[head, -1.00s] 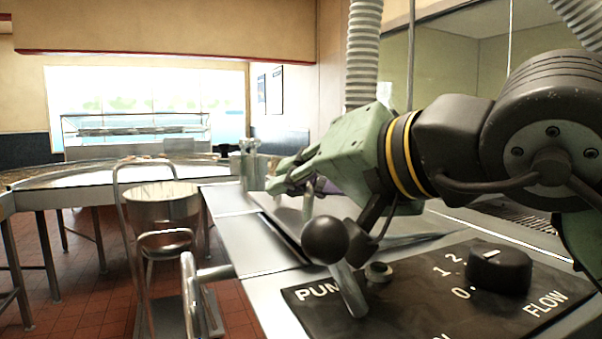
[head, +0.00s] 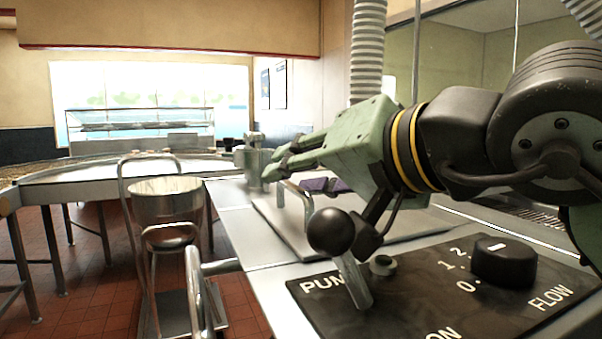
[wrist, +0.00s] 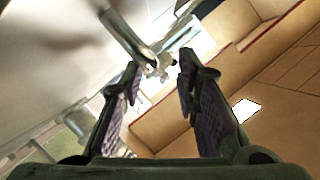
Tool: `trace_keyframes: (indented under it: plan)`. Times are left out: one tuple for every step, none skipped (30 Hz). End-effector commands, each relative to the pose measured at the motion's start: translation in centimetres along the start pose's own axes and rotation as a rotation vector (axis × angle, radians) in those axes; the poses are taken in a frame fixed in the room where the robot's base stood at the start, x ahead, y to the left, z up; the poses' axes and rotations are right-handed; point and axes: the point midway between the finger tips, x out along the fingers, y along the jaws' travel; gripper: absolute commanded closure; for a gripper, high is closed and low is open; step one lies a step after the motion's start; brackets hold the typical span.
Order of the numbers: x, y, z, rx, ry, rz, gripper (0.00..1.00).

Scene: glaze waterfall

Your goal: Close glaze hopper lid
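The glaze hopper lid (head: 285,222) is a pale metal panel in the worktop, left of the pump panel in the head view. It lies flat, with no dark gap along its visible near edge. Its bar handle (head: 309,199) stands up from it and also appears as a metal bar in the wrist view (wrist: 124,34). My gripper (head: 292,172) is over the lid by the handle, fingers apart, with purple pads showing. In the wrist view the gripper (wrist: 158,70) is open with nothing clamped; contact with the handle cannot be told. My arm hides the lid's far right part.
The pump panel (head: 420,295) with a black ball lever (head: 330,230) and a flow knob (head: 503,262) lies close below my arm. A metal bucket (head: 167,203) on a trolley stands left of the worktop. A ribbed hose (head: 367,50) hangs behind.

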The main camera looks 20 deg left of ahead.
Motion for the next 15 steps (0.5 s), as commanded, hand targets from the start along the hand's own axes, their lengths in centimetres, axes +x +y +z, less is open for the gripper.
trace_keyframes:
  plan:
    - [-0.2, 0.0, 0.0, 0.001, 0.001, 0.0, 0.71]
    - [-0.4, 0.0, -0.1, 0.001, 0.002, 0.0, 0.71]
    - [-0.8, 0.0, -0.1, 0.001, 0.003, 0.0, 0.71]
    - [-1.1, 0.0, -0.1, 0.002, 0.003, 0.0, 0.71]
    - [-1.6, 0.0, -0.1, 0.002, 0.003, -0.001, 0.71]
    - [-2.3, 0.1, -0.1, 0.002, 0.004, 0.0, 0.71]
    - [-2.9, 0.1, -0.1, 0.002, 0.004, -0.001, 0.71]
    - [-3.5, 0.0, -0.1, 0.003, 0.004, -0.002, 0.71]
    - [-4.4, 0.1, -0.2, 0.003, 0.005, -0.001, 0.71]
    - [-5.1, 0.0, -0.1, 0.003, 0.005, -0.002, 0.71]
    - [-5.8, 0.1, -0.1, 0.003, 0.004, 0.0, 0.71]
    - [-6.7, 0.0, -0.1, 0.001, 0.005, -0.002, 0.71]
    - [-7.3, 0.0, -0.1, 0.001, 0.003, -0.001, 0.71]
    - [-7.9, 0.0, -0.1, 0.002, 0.004, -0.001, 0.71]
    - [-8.7, 0.0, -0.1, 0.003, 0.004, -0.001, 0.71]
